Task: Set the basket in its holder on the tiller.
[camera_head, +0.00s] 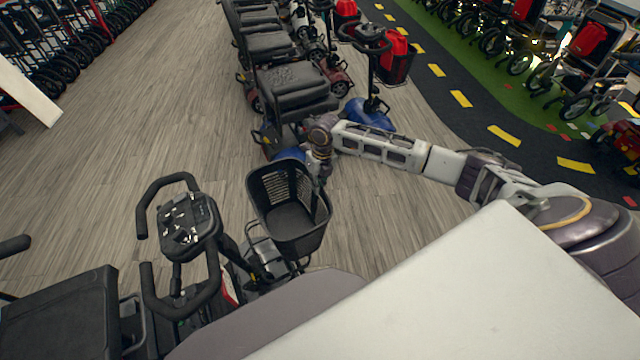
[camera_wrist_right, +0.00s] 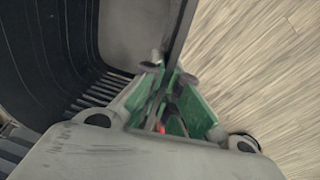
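The black basket (camera_head: 287,215) has slatted walls and an open top. It is upright, just right of the tiller (camera_head: 186,226) with its looped black handlebars. My right gripper (camera_head: 321,178) is at the basket's right wall, fingers pointing down. In the right wrist view, the gripper (camera_wrist_right: 168,78) has a finger on each side of the thin wall edge, and the basket's inside (camera_wrist_right: 45,45) fills the left. The fingers look closed on that wall. The holder is hidden behind the basket and tiller; I cannot tell whether the basket touches it. My left gripper is out of view.
The scooter's black seat (camera_head: 65,315) is at lower left. A row of parked scooters (camera_head: 290,85) stands beyond the basket, one with a red-filled basket (camera_head: 396,55). Wheelchairs line the far left and right. Wooden floor (camera_head: 130,120) is clear at left.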

